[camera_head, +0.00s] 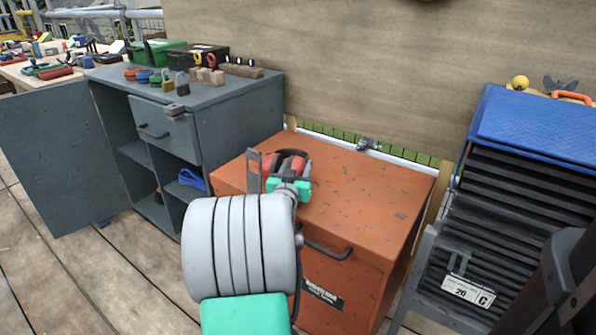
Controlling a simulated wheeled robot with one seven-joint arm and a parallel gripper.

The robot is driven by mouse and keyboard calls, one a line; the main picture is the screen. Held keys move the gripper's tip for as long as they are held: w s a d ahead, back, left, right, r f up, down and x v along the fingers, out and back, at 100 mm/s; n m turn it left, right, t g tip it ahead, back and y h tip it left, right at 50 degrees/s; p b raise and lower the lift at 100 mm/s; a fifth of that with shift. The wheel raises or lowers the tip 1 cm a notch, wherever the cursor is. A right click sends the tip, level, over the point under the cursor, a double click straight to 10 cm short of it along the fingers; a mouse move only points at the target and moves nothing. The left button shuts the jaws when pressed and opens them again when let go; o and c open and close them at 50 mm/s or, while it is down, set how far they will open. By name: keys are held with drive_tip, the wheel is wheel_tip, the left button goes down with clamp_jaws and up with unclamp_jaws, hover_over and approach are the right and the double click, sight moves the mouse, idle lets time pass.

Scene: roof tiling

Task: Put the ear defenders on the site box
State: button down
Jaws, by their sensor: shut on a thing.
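The ear defenders (298,163), with red cups and a dark band, are at my gripper (275,172), over the back left part of the site box top. My gripper is shut on them, and its wrist hides part of them. The site box (375,193) is an orange-red, scuffed metal chest with a dark handle and a label on its front. I cannot tell whether the ear defenders touch its top. The right part of the box top is bare.
A grey cabinet (235,103) with an open door (50,165) stands at left, with tools, padlocks and a green case (160,52) on top. A stack of dark tiles (510,215) under a blue cover (535,125) stands at right. A wooden board rises behind.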

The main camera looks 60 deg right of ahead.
drive_tip(key=shift+r, duration=0.15)
drive_tip(key=shift+f, duration=0.2)
drive_tip(key=c, duration=0.7)
unclamp_jaws()
drive_tip(key=shift+r, duration=0.2)
drive_tip(key=shift+a, duration=0.3)
drive_tip(key=p+v, duration=0.1)
drive_tip(key=v, duration=1)
drive_tip(key=shift+s+a, duration=0.2)
